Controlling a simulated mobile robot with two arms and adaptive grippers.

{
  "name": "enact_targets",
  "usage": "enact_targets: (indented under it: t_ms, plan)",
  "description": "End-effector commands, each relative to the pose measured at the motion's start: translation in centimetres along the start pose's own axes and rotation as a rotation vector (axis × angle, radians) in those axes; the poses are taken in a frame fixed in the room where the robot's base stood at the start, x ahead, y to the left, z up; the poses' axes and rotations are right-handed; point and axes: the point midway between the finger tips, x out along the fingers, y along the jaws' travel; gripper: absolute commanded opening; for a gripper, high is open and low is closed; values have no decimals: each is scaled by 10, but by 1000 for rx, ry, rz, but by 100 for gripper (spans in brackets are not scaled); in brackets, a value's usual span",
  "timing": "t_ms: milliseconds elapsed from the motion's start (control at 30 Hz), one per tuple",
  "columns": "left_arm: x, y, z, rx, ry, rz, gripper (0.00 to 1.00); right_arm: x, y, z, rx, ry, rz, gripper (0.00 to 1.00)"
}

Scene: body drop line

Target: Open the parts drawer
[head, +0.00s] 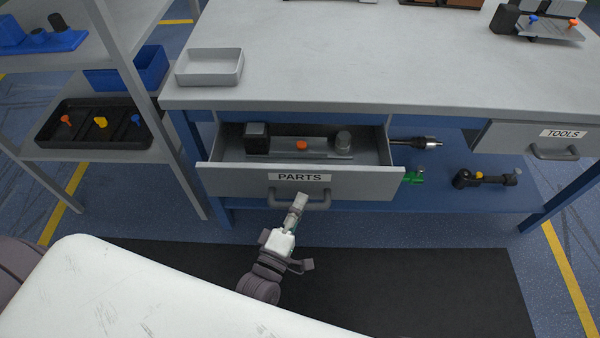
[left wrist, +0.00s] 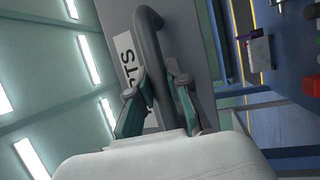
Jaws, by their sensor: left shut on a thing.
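The parts drawer (head: 235,182), grey with a "PARTS" label, stands pulled out from under the workbench. Inside it lie a black block (head: 256,138), an orange piece (head: 302,145) and a grey cylinder (head: 343,142). My left gripper (head: 299,202) is at the front of the drawer, at its dark bar handle (head: 322,203). In the left wrist view the handle (left wrist: 148,45) passes between the two green-padded fingers (left wrist: 158,98), which are shut on it. My right gripper is not in view.
The grey workbench (head: 330,60) carries an empty grey tray (head: 209,68). A shelf rack (head: 110,155) with bins stands at the left. Tools lie on the blue lower shelf (head: 440,205). A black mat (head: 420,280) covers the floor in front.

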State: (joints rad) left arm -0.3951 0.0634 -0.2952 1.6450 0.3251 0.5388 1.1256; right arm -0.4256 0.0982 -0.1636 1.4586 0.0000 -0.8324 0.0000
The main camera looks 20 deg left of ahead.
Motion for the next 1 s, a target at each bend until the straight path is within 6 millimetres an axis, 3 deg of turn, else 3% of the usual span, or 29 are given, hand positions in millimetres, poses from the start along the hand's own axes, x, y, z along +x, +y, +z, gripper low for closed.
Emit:
enact_targets:
  t_ms: [33,200,400,633,1000]
  plan:
    - [-14,3,6,-1,-3,-8,0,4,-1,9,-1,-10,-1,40]
    - [-45,9,18,-1,-3,-7,0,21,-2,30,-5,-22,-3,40]
    - [-69,14,29,1,-3,-5,0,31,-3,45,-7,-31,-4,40]
    - [-80,16,34,0,-3,-3,0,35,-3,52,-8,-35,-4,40]
    - [-82,16,34,1,-3,-2,0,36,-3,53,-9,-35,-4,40]
